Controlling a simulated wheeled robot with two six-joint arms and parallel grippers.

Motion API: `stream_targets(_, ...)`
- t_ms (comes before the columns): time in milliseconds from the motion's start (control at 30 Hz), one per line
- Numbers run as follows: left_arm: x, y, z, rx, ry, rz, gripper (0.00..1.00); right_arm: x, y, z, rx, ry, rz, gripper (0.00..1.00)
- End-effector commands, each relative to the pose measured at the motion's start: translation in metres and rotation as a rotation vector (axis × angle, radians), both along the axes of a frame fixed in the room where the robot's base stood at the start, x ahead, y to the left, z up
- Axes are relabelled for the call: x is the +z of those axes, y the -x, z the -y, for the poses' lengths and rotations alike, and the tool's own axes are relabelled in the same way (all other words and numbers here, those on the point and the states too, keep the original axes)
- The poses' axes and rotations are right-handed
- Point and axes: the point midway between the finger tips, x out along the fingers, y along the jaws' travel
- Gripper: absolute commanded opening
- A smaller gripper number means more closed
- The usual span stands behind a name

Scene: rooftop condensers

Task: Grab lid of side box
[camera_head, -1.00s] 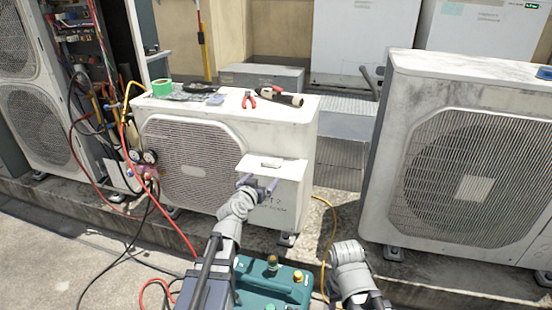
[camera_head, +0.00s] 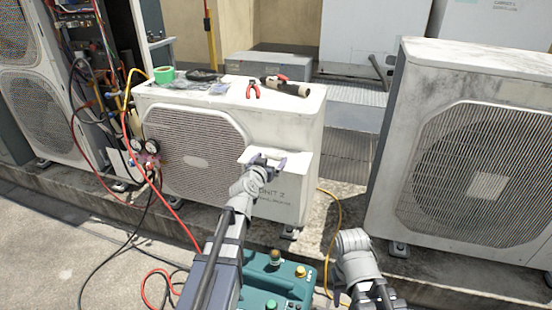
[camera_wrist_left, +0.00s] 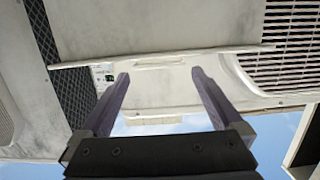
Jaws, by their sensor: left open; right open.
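The side box (camera_head: 288,200) is a white box marked "UNIT 2" on the front right of the middle condenser. Its flat lid (camera_head: 299,154) is on top, partly hidden by my left gripper (camera_head: 268,163). That gripper is open at the lid's front edge. In the left wrist view, which looks inverted with sky at the bottom, the two fingers of the left gripper (camera_wrist_left: 160,74) stand apart. A slim raised handle (camera_wrist_left: 159,61) on the lid lies just beyond the gap between them; contact cannot be told. My right arm shows at lower right, its gripper out of view.
Red pliers (camera_head: 253,89), a dark-and-tan tool (camera_head: 287,87) and green tape (camera_head: 165,73) lie on the middle condenser (camera_head: 225,96). Gauges and hoses hang at its left. Another condenser (camera_head: 480,75) stands at right.

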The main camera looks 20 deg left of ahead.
Motion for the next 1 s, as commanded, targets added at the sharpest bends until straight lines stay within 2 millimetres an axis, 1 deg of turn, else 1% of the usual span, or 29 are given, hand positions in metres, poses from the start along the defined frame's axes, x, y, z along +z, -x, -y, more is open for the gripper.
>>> stream_targets(33,-0.003,-0.008,0.0,-0.001,0.0,0.0,1.0,-0.003,0.0,0.0,0.0,0.0,0.0,0.5)
stream_targets(200,-0.009,-0.034,0.001,-0.001,-0.001,0.0,1.0,-0.009,0.0,0.0,0.002,-0.001,0.0,0.5)
stream_targets(300,-0.011,-0.044,0.002,0.0,0.0,0.0,1.0,-0.011,0.0,0.0,0.002,-0.001,0.0,0.5)
stream_targets(533,-0.01,-0.044,0.002,0.0,0.0,0.0,1.0,-0.01,0.0,0.0,0.002,-0.001,0.0,0.5)
stream_targets(567,-0.01,-0.044,0.002,0.0,0.0,0.0,0.98,-0.01,0.0,0.0,0.002,-0.001,0.0,0.5)
stream_targets(1000,-0.01,-0.044,0.002,0.0,0.0,0.0,0.48,-0.01,0.0,0.0,0.002,-0.001,0.0,0.5)
